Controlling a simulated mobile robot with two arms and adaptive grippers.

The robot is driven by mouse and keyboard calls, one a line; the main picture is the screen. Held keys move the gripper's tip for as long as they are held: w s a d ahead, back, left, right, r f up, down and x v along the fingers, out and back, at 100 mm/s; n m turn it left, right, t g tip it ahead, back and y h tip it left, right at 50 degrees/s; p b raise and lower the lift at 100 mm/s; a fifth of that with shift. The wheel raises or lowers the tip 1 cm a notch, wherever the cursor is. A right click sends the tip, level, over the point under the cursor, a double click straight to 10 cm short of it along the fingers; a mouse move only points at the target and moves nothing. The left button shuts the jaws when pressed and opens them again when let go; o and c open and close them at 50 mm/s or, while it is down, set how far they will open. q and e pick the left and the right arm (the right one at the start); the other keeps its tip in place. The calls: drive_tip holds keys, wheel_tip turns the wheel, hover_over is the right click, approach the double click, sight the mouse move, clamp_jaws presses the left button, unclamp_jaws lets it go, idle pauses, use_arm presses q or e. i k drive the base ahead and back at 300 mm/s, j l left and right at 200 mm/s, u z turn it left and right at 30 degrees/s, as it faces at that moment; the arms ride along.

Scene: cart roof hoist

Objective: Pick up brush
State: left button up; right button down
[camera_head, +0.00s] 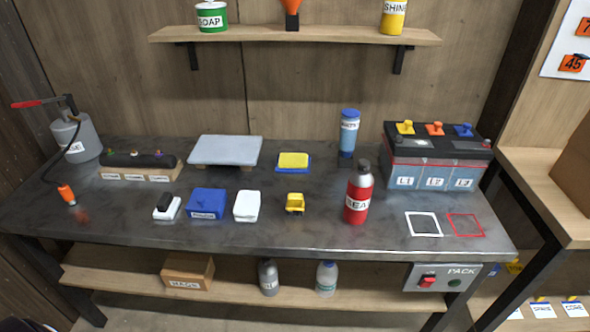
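No item is clearly marked as a brush. A small white block with a black top (167,206) lies at the front left of the workbench and may be the brush. It stands apart from the blue labelled block (206,203) to its right. Neither of my grippers is in view, and nothing is seen being held.
The dark workbench (330,235) also carries a white block (247,206), a small yellow item (295,203), a red bottle (358,193), a blue-capped bottle (348,134), a battery (435,160) and a grey pump can (75,138). White and red outlined squares mark the right front.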

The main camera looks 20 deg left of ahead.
sight(295, 203)
drive_tip(key=i+l, duration=0.15)
drive_tip(key=i+l+u, duration=0.35)
drive_tip(key=i, duration=0.2)
drive_tip(key=i+l+u, duration=0.3)
drive_tip(key=i+l, duration=0.25)
